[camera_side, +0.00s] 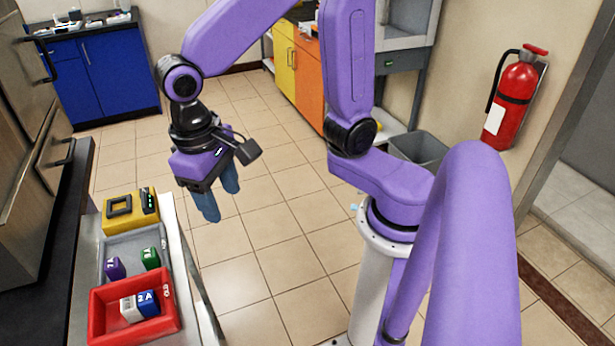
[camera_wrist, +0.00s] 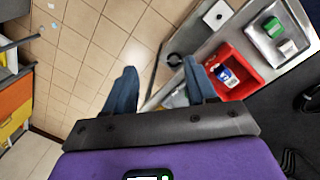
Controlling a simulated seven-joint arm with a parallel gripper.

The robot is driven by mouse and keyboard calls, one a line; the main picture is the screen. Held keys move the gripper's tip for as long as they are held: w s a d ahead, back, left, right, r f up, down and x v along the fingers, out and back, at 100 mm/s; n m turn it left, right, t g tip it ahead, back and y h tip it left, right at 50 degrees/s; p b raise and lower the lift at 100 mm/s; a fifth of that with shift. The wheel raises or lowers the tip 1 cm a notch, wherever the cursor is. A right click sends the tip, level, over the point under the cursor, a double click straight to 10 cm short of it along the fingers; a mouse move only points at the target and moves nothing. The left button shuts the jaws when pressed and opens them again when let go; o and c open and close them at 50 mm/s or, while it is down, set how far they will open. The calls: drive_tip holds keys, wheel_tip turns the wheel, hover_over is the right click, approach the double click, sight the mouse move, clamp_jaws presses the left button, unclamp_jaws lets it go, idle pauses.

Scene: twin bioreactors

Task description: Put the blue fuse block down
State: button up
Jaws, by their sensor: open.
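The blue fuse block (camera_side: 148,302), marked 2A, sits in the red tray (camera_side: 103,302) at the near end of the cart. It touches or nearly touches a white block (camera_side: 130,309) on its left. In the wrist view a small blue and white shape (camera_wrist: 223,74) shows inside the red tray (camera_wrist: 242,91); I cannot separate the two blocks there. My gripper (camera_side: 219,203) is open with nothing between its blue fingers. It hangs over the floor, to the right of the cart and apart from the tray. The fingers also show in the wrist view (camera_wrist: 159,66).
A yellow device (camera_side: 120,211) stands at the cart's far end. A dark counter lies left of the cart. Open tiled floor lies to its right.

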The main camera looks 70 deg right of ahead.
drive_tip(key=s+d+f+n+y, duration=0.1)
drive_tip(key=s+d+f+n, duration=0.1)
drive_tip(key=s+d+n, duration=0.8)
drive_tip(key=shift+s+d+n+t, duration=0.4)
drive_tip(key=shift+s+n, duration=0.25)
drive_tip(key=shift+n, duration=0.45)
drive_tip(key=shift+r, duration=0.1)
